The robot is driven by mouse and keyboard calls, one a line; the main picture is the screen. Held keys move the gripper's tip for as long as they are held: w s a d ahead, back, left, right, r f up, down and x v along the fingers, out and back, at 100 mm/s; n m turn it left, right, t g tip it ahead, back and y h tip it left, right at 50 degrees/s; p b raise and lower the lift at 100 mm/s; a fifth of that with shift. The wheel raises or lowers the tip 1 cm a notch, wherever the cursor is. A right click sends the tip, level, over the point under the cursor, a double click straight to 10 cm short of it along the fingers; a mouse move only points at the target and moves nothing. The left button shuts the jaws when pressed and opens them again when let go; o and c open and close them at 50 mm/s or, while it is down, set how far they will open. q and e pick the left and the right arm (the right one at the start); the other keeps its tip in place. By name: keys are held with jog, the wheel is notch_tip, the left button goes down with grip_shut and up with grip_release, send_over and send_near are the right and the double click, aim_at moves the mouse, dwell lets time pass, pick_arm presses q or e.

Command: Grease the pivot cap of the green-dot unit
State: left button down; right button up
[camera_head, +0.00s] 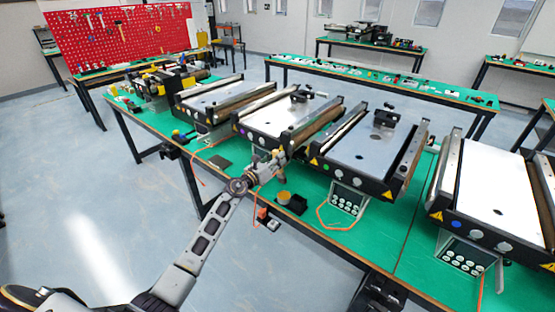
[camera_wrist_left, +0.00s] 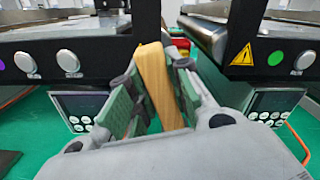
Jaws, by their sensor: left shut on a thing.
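The green-dot unit is a mini conveyor (camera_head: 345,148) with a grey plate and a green dot on its front face. In the left wrist view its green dot (camera_wrist_left: 276,57) shows on the right. My left gripper (camera_head: 279,160) is shut on a wooden handle (camera_wrist_left: 158,85), between the green-dot unit and the purple-dot conveyor (camera_head: 268,118). The handle's far end is hidden or too small to identify. My right gripper does not show.
An amber-topped pot (camera_head: 284,197) and a black box (camera_head: 298,205) stand on the green bench in front of the conveyors. A blue-dot conveyor (camera_head: 490,185) is at the right. An orange cable (camera_head: 333,226) loops near the green-dot unit's keypad (camera_head: 347,200).

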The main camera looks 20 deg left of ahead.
pick_arm(q)
jog(key=shift+d+r+n, duration=0.2)
jog(key=shift+n, duration=0.1)
jog(key=shift+a, duration=0.15)
jog(key=shift+f, duration=0.1)
jog(key=shift+f, duration=0.1)
